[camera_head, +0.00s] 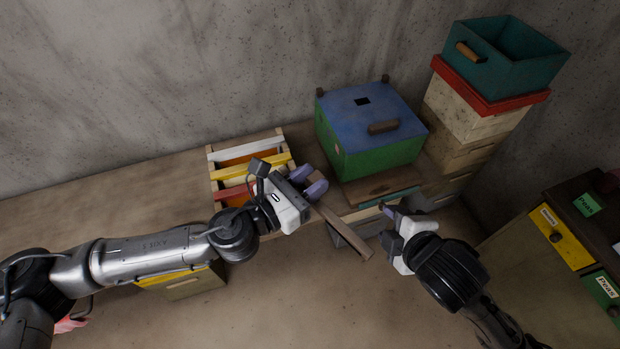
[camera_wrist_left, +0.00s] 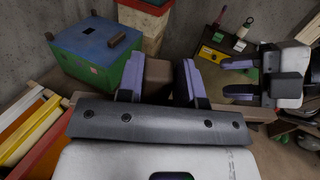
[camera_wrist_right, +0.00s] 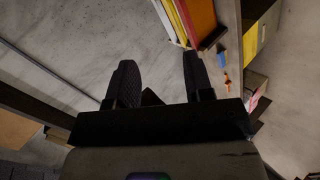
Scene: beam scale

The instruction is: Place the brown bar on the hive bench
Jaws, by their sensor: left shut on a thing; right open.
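The brown bar (camera_head: 345,231) is a long, narrow piece that slants down and to the right from my left gripper (camera_head: 312,185). My left gripper is shut on it; in the left wrist view the brown bar (camera_wrist_left: 158,78) shows between the two purple fingers. Its far end hangs over the gap in front of the bench. The hive bench (camera_head: 105,195) is the long brown surface along the wall, partly hidden by my left arm. My right gripper (camera_head: 391,217) is open and empty, to the right of the bar and apart from it.
A green hive with a blue lid (camera_head: 365,104) stands at the back middle. Left of it is an open frame rack (camera_head: 246,153) with white, yellow and red bars. Stacked boxes with a teal tray (camera_head: 510,62) stand at the right, drawers (camera_head: 565,237) nearer.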

